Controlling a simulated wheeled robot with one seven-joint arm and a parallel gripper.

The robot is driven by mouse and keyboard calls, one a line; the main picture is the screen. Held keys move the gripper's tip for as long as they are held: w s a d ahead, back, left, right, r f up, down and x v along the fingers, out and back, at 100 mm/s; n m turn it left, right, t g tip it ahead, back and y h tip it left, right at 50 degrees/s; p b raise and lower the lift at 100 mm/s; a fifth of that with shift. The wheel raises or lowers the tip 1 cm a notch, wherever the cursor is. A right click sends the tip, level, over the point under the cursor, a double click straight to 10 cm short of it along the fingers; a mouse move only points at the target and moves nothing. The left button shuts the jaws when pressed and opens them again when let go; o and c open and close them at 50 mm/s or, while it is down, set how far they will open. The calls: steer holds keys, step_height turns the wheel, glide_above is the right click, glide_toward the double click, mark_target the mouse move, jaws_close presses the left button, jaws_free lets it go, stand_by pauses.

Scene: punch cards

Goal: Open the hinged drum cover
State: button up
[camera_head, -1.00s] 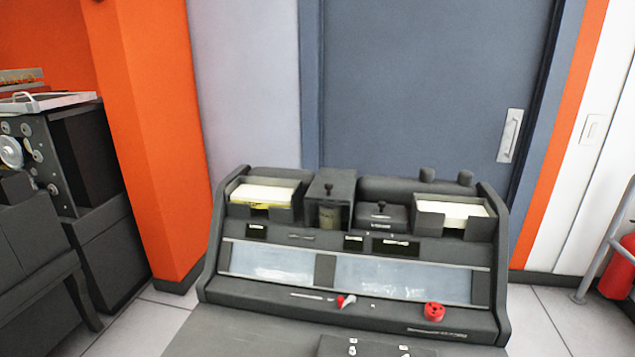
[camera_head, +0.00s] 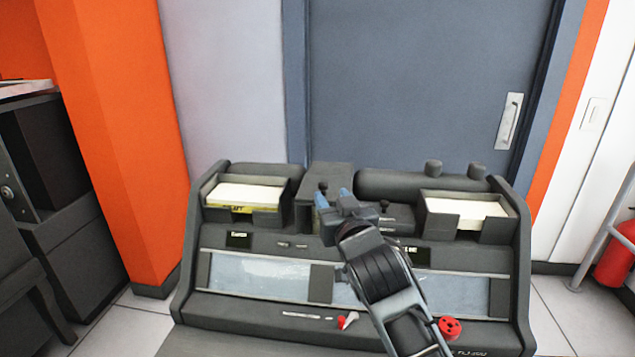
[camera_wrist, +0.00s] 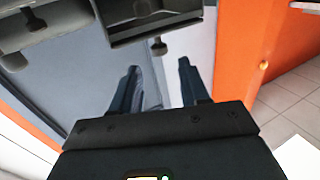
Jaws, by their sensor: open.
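The hinged drum cover (camera_head: 330,177) is a dark grey box-shaped cover at the top middle of the card punch (camera_head: 190,270). It looks shut. Its small black knob (camera_head: 322,187) is at the front; in the wrist view the knob (camera_wrist: 158,46) hangs from the edge of the dark cover (camera_wrist: 150,25). My gripper (camera_head: 334,197) is open and empty, its blue fingers pointing toward the cover. In the wrist view the gap between my fingertips (camera_wrist: 158,67) lines up with the knob, apparently without touching it. My gripper hides part of the cover's front.
A left card tray (camera_head: 215,200) and a right card tray (camera_head: 437,212) flank the cover. A smaller knobbed lid (camera_head: 398,215) is just to its right. A red knob (camera_head: 449,328) is low on the front panel. A grey door (camera_head: 420,80) stands behind.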

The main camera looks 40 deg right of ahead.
mark_target(325, 186)
steer(key=p+x, duration=0.1)
steer(key=x, duration=0.6)
steer(key=shift+w+d, duration=0.1)
steer(key=shift+w, duration=0.15)
jaws_close()
stand_by(0.4)
